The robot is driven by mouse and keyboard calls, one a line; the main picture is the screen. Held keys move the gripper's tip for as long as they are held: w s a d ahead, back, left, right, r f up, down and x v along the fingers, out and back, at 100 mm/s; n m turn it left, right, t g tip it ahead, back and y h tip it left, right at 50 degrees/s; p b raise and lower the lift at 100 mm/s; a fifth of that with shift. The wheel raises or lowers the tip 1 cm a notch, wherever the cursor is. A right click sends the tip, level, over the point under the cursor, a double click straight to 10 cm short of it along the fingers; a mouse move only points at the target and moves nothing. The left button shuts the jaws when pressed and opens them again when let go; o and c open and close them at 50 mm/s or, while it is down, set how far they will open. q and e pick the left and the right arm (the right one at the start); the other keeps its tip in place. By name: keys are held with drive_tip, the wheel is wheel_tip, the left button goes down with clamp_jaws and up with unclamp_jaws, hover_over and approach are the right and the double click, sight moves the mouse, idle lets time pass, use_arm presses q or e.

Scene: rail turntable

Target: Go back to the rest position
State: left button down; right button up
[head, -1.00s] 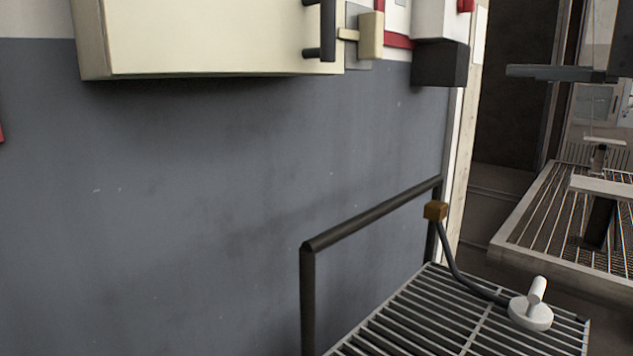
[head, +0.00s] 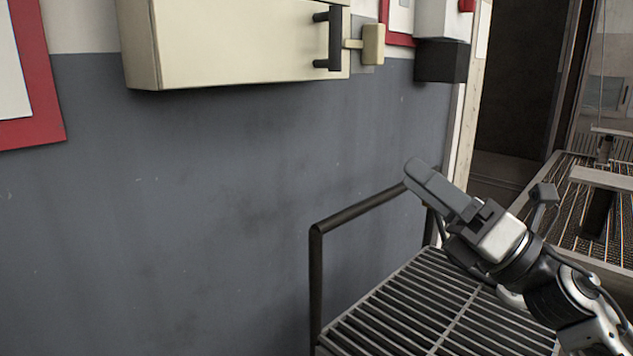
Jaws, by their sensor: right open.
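My right gripper (head: 478,180) reaches in from the lower right, in front of the grated platform (head: 402,318). Its two fingers are spread wide apart and nothing shows between them. One finger points up and left across the end of the dark handrail (head: 355,212); the other stands to the right. I cannot tell whether it touches the rail. My left gripper is not in view.
A cream cabinet (head: 235,45) with a dark handle (head: 335,40) and a latch (head: 373,44) hangs on the grey wall (head: 190,200). A white piece (head: 511,298) on the platform is mostly hidden by my arm. A black box (head: 440,62) hangs farther right.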

wheel_tip(320, 180, down, 23)
drive_tip(key=s+d+m+t+h+p, duration=0.15)
drive_tip(key=m+h, duration=0.55)
drive_tip(key=m, duration=0.7)
drive_tip(key=s+d+m+t+h+p, duration=0.1)
drive_tip(key=m+t+h, duration=0.2)
drive_tip(key=m+h, duration=0.75)
drive_tip(key=s+a+f+m+g+y+p, duration=0.1)
drive_tip(key=s+f+m+g, duration=0.6)
drive_tip(key=s+f+m, duration=0.7)
wheel_tip(320, 180, down, 2)
drive_tip(key=shift+s+a, duration=0.35)
